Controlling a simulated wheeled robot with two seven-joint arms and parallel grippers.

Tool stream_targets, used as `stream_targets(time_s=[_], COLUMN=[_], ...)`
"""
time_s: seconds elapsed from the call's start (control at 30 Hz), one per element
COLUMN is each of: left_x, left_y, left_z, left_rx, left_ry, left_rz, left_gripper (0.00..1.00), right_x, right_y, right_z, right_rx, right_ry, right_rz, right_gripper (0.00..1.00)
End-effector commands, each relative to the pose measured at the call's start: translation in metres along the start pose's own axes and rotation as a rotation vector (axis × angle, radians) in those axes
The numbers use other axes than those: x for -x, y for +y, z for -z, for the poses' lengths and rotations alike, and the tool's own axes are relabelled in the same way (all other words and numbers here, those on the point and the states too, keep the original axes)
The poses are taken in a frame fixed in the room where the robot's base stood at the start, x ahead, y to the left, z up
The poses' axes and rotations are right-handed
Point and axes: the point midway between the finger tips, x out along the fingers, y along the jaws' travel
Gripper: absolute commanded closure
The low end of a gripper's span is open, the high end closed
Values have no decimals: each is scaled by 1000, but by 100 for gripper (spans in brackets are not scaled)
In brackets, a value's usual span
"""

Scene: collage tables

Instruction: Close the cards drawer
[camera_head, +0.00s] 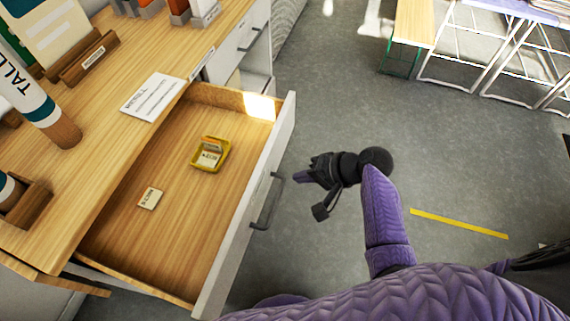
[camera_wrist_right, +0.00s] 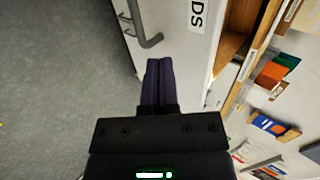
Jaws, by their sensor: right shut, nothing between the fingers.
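The cards drawer (camera_head: 170,222) is pulled out from the wooden desk in the head view, with a pale front panel (camera_head: 250,205) and a dark bar handle (camera_head: 268,202). A yellow tray (camera_head: 224,164) with small cards and one loose card (camera_head: 150,198) lie inside it. My right gripper (camera_head: 302,177) is shut and empty, just right of the drawer front and near the handle's upper end. In the right wrist view, the shut fingers (camera_wrist_right: 158,80) point at the front panel (camera_wrist_right: 180,40), close to the handle (camera_wrist_right: 148,30). Contact cannot be told. My left gripper is not visible.
The desk top (camera_head: 110,90) holds a white paper sign (camera_head: 152,97), a cylinder (camera_head: 40,105) and wooden holders. Another handled drawer (camera_head: 250,38) is closed farther back. Grey floor (camera_head: 340,95) is open to the right, with a yellow strip (camera_head: 458,223).

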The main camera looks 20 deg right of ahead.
Motion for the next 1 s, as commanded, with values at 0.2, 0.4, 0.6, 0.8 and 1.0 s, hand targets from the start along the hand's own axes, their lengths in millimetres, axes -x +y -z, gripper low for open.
stream_targets(time_s=[0.2,0.4,0.6,0.8,1.0], left_x=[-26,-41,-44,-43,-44], left_y=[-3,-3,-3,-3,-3], left_z=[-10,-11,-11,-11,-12], left_rx=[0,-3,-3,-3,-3], left_ry=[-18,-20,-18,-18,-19], left_rz=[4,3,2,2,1], left_gripper=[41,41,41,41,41], right_x=[-50,-80,-89,-89,-89], right_y=[5,5,3,2,2], right_z=[-1,-1,0,0,2], right_rx=[-1,-1,1,1,1], right_ry=[-2,-2,0,0,0], right_rz=[-1,-3,-4,-4,-4], right_gripper=[100,100,100,100,100])
